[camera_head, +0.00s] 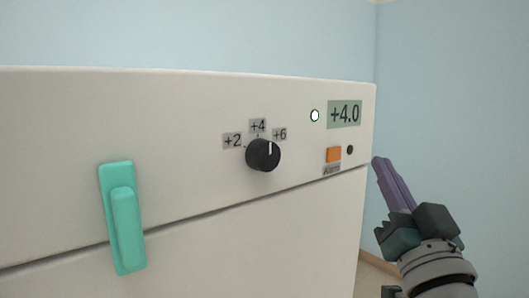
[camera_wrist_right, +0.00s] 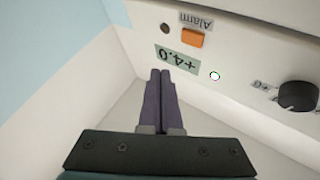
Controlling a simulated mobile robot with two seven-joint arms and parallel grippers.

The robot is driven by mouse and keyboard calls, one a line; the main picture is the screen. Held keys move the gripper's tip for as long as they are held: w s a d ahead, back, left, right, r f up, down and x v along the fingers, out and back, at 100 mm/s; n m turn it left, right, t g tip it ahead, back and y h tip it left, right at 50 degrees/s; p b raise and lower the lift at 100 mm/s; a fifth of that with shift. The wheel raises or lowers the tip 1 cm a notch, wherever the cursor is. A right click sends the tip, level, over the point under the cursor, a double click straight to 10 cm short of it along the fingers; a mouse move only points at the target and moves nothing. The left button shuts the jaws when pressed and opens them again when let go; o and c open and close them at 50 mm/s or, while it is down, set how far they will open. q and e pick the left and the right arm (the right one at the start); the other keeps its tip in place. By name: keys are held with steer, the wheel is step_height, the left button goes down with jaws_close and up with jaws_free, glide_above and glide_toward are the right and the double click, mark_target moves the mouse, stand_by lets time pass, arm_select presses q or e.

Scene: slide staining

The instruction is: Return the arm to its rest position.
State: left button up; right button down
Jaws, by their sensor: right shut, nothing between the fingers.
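My right gripper (camera_head: 377,162) is at the right of the head view, beside the right edge of a white appliance (camera_head: 60,130). Its purple fingers are together with nothing between them. The right wrist view also shows the shut fingers (camera_wrist_right: 160,75), with the appliance's front panel beyond them. They look apart from the panel controls. My left gripper is not in view.
The panel has a black knob (camera_head: 263,155) with +2, +4 and +6 marks, a lit indicator (camera_head: 314,115), a +4.0 display (camera_head: 344,113) and an orange Alarm button (camera_head: 333,154). A teal handle (camera_head: 122,220) sticks out at left. Right of the appliance is open room before a blue wall (camera_head: 460,80).

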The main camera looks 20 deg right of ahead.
steer(key=s+a+f+n+g+y+p, duration=0.3)
steer(key=s+a+n+g+y+p, duration=0.15)
steer(key=a, duration=0.25)
steer(key=s+a+f+n+g+y+p, duration=0.3)
steer(key=a+n+g+y, duration=0.1)
steer(key=a+g+y, duration=0.25)
steer(key=s+d+g+h+p, duration=0.15)
steer(key=s+g, duration=0.25)
steer(key=s, duration=0.5)
steer(key=s+d+g+h+p, duration=0.1)
steer(key=s+g+h+p, duration=0.2)
steer(key=s, duration=0.6)
step_height(320, 180, up, 37)
steer(key=p, duration=3.8)
steer(key=shift+w+d+r+g+y, duration=0.15)
steer(key=shift+r+g+y, duration=0.05)
steer(key=shift+g+y, duration=0.25)
